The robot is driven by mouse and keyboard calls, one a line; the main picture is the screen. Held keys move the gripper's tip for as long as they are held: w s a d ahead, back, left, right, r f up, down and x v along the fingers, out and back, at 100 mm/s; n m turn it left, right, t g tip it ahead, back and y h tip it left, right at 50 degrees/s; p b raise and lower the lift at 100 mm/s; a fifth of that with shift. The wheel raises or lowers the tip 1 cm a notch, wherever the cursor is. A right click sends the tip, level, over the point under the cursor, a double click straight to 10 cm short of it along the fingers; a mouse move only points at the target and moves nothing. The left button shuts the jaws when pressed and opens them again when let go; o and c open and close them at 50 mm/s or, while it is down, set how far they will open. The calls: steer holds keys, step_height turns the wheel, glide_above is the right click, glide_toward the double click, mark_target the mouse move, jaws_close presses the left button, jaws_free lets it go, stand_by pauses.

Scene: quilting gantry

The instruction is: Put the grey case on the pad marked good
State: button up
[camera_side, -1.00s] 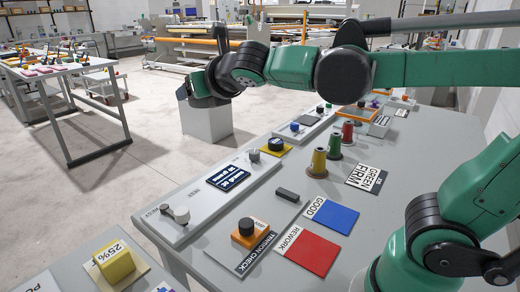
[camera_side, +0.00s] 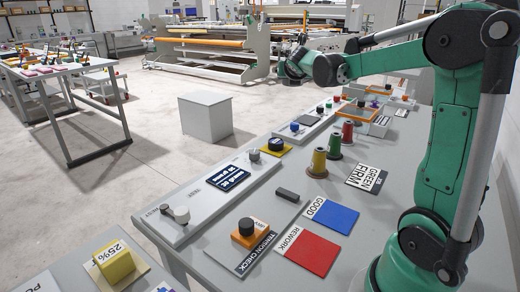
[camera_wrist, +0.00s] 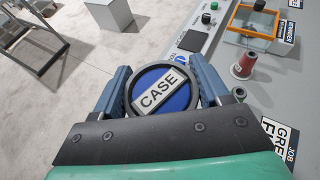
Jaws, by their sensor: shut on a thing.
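The case (camera_wrist: 178,100) is round, with a dark grey rim and a blue face labelled CASE. It sits between the two blue-grey fingers of my gripper (camera_wrist: 160,88), which is shut on it in the wrist view. In the side view my arm's end is far back, beyond the spools, and the case cannot be made out there. The blue pad (camera_side: 338,219) lies beside the label GOOD (camera_side: 314,208) near the front of the bench, well away from my gripper. Its surface is bare.
A red pad (camera_side: 307,254) marked REWORK lies in front of the blue pad. Yellow (camera_side: 318,163), green (camera_side: 335,147) and red (camera_side: 348,132) spools stand behind. A small dark block (camera_side: 288,195) lies left of GOOD. An orange-framed tray (camera_wrist: 252,20) is at the back.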

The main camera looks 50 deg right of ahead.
steer(key=s+d+f+m+g+h, duration=0.1)
steer(key=s+d+f+m+g, duration=0.1)
steer(key=s+d, duration=0.6)
steer(key=m+g+h, duration=0.1)
steer(key=m+g, duration=0.2)
steer(key=g, duration=0.1)
glide_above(359, 155)
steer(key=f, duration=0.3)
steer(key=shift+w+a, duration=0.15)
steer(key=shift+w, duration=0.05)
steer(key=shift+m, duration=0.3)
step_height(359, 155, down, 15)
steer(key=shift+s+f, duration=0.1)
steer(key=shift+s, duration=0.05)
steer(key=shift+f, duration=2.3)
steer(key=shift+f, duration=0.15)
steer(key=o, duration=1.4)
